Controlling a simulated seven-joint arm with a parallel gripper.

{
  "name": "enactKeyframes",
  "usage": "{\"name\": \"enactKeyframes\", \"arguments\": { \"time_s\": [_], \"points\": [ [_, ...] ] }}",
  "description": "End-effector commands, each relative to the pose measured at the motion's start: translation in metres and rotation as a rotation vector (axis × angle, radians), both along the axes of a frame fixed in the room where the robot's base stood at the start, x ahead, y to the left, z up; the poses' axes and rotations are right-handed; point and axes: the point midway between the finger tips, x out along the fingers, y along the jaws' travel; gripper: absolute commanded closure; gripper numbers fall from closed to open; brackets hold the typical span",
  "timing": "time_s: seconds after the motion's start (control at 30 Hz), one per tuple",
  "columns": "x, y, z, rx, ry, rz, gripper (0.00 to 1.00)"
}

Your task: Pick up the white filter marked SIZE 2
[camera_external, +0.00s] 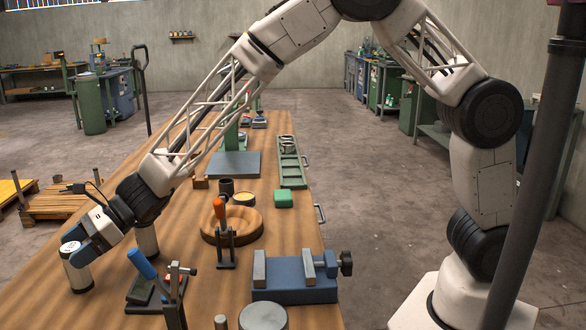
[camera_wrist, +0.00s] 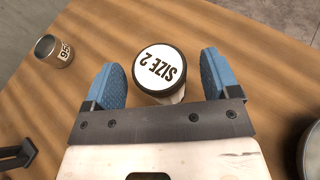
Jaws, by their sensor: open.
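The white filter marked SIZE 2 (camera_wrist: 158,68) stands on the wooden table; its round white top with a dark rim faces the wrist camera. In the external view the filter (camera_external: 77,271) is at the table's left side. My gripper (camera_wrist: 164,82) is open, with one blue finger on each side of the filter and a visible gap to each. In the external view my gripper (camera_external: 75,250) reaches down at the filter's upper part, and its far finger is partly hidden.
A metal cup with a marking (camera_wrist: 54,52) stands left in the wrist view. Bare table surrounds the filter.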

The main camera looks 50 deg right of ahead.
Motion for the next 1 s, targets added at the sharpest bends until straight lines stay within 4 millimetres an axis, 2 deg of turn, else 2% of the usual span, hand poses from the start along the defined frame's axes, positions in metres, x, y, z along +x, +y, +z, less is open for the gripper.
{"name": "enactKeyframes", "arguments": {
  "time_s": [0.2, 0.73, 1.0],
  "points": [
    [0.0008, 0.0099, -0.0043, 0.000, -0.001, 0.001, 0.18],
    [0.0009, 0.0097, -0.0042, -0.001, -0.001, 0.000, 0.18],
    [0.0009, 0.0096, -0.0042, 0.000, -0.001, 0.000, 0.58]
  ]
}}
